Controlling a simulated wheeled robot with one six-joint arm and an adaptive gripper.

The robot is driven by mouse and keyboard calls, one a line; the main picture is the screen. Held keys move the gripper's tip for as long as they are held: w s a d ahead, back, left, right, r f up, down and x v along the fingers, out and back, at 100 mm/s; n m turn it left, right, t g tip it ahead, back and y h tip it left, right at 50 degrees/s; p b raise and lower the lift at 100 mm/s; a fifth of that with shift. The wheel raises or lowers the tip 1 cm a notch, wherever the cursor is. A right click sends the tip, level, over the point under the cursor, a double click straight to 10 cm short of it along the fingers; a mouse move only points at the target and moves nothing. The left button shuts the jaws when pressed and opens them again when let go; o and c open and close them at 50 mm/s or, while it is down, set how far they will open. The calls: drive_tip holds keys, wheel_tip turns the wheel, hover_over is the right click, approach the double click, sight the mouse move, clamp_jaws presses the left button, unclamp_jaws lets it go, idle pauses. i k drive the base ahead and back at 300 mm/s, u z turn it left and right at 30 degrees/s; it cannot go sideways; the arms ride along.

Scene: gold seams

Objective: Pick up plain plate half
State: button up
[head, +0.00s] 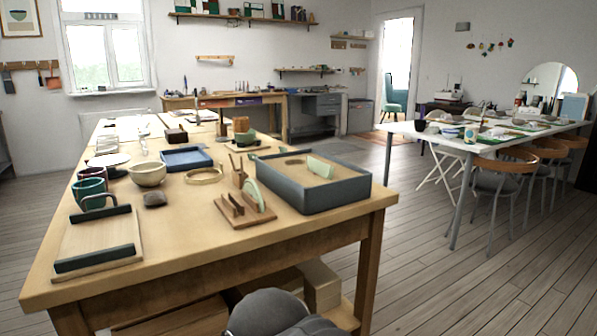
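A pale green curved plate piece (258,193) stands on edge in a small wooden rack (232,219) near the front of the wooden worktable (185,232). Another pale green piece (319,167) stands upright in the sand-coloured fill of a dark grey tray (318,194) to the right of the rack. I cannot tell from this view which piece is the plain half. Rounded grey parts of my own arm show at the bottom edge, below the table front. My gripper's fingers are not in view.
A board with dark green bars (97,237) lies at the table's left front. Tabletop between board and rack is mostly clear.

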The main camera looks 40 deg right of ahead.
sight(326, 170)
drive_tip(key=z, duration=1.15)
